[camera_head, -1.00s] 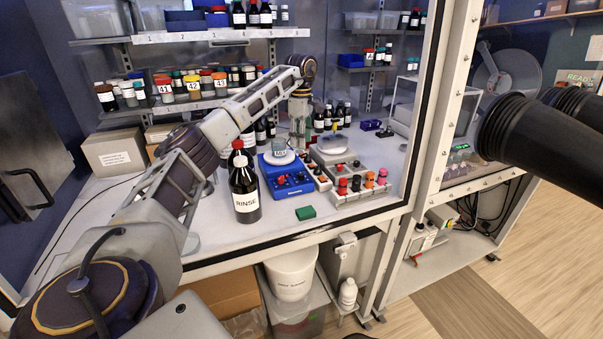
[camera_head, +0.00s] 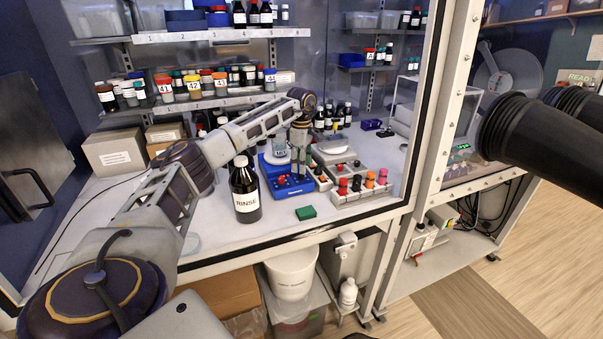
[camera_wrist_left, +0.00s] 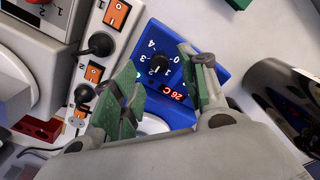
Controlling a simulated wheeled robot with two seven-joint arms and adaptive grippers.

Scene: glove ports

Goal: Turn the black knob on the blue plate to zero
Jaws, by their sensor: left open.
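The blue plate (camera_head: 287,188) stands on the bench behind the RINSE bottle, with a beaker (camera_head: 280,148) on its top. In the left wrist view the blue plate (camera_wrist_left: 205,57) shows white dial numbers from 0 to 4 and a red display reading 26 C. Its black knob (camera_wrist_left: 158,67) sits amid the numbers; I cannot tell its exact setting. My left gripper (camera_head: 301,172) is over the plate's front, pointing down. In the wrist view the open green fingers (camera_wrist_left: 157,56) lie on either side of the knob, apart from it. My right gripper is not in view.
The RINSE bottle (camera_head: 245,190) stands close to the left of the plate. A green block (camera_head: 306,213) lies in front. Shelves of bottles (camera_head: 195,101) are behind.

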